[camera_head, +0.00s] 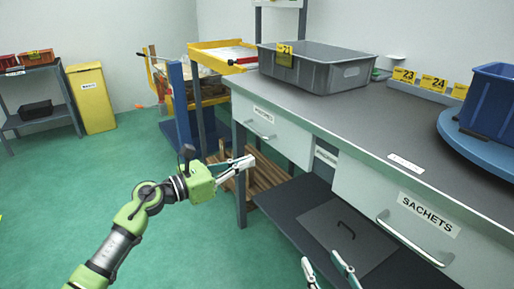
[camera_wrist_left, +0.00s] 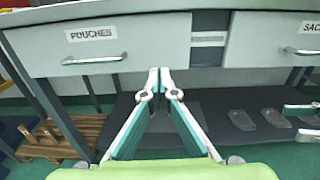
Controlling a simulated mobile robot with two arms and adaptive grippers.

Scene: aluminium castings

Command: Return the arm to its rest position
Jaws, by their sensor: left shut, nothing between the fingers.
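My left gripper (camera_head: 248,161) is green with pale fingers and reaches in from the left, in front of the workbench near the drawer labelled POUCHES. In the left wrist view its fingers (camera_wrist_left: 160,80) meet at the tips with nothing between them. The POUCHES drawer (camera_wrist_left: 150,48) is closed and stands beyond the fingertips. My right gripper (camera_head: 329,270) shows only its fingers at the bottom edge of the head view, spread apart and empty. Its fingers also show at the right edge of the left wrist view (camera_wrist_left: 303,121).
The workbench top (camera_head: 370,120) carries a grey bin (camera_head: 318,72) and a blue bin (camera_head: 492,100) on a round blue turntable. The SACHETS drawer (camera_head: 380,195) is closed. A dark lower shelf (camera_head: 290,215) lies below. Green floor (camera_head: 60,200) is open on the left.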

